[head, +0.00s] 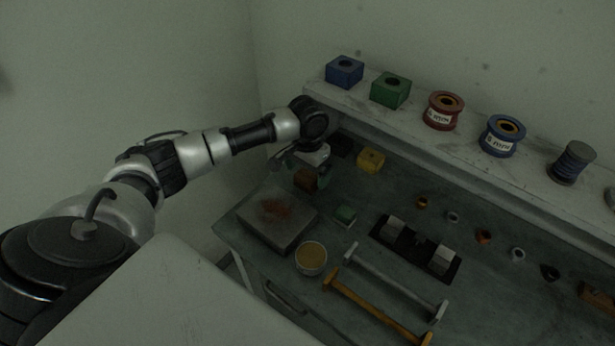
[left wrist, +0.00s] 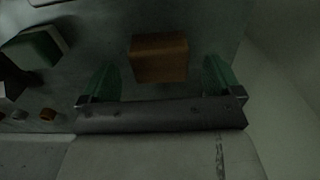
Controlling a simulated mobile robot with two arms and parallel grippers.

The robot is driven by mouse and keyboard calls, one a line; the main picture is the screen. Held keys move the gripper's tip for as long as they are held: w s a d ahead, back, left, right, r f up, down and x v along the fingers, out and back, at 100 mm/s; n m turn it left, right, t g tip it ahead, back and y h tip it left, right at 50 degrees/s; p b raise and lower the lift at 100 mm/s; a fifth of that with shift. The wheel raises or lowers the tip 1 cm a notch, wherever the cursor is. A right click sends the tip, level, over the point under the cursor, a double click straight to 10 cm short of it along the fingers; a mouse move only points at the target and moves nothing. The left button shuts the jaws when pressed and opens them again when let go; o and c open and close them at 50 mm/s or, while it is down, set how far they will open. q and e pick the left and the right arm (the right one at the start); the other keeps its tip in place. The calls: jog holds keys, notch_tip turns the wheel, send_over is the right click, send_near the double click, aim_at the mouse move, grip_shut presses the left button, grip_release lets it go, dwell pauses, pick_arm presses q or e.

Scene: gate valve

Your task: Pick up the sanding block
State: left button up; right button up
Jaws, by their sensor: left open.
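A brown block (head: 305,180), which I take to be the sanding block, lies at the far left part of the dark bench. It shows clearly in the left wrist view (left wrist: 159,57). My left gripper (head: 306,171) is open, with its green fingers on either side of the block. In the left wrist view the left gripper (left wrist: 160,73) has a visible gap between each finger and the block. Whether the fingertips are level with the block or still above it, I cannot tell. My right gripper is not in view.
A stained square plate (head: 278,238) and a round tub (head: 311,258) are in front. A raised shelf (head: 415,123) with spools and blocks runs along the wall behind.

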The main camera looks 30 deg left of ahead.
pick_arm(q)
jog(key=shift+f, duration=1.1)
jog(key=c, duration=1)
jog(key=shift+r, duration=0.15)
jog(key=r, duration=0.2)
jog(key=r+b, duration=0.1)
jog(key=r, duration=0.1)
jog(key=shift+d, duration=0.25)
jog(key=d+r, duration=0.2)
jog(key=d, duration=0.1)
jog(key=s+d+r+b, duration=0.1)
jog(key=d+r, duration=0.1)
jog(key=d, duration=0.2)
jog(key=d+r, duration=0.3)
jog(key=d, duration=0.1)
jog(key=shift+s+b, duration=0.35)
jog(key=shift+s, duration=0.05)
jog(key=shift+f, duration=0.1)
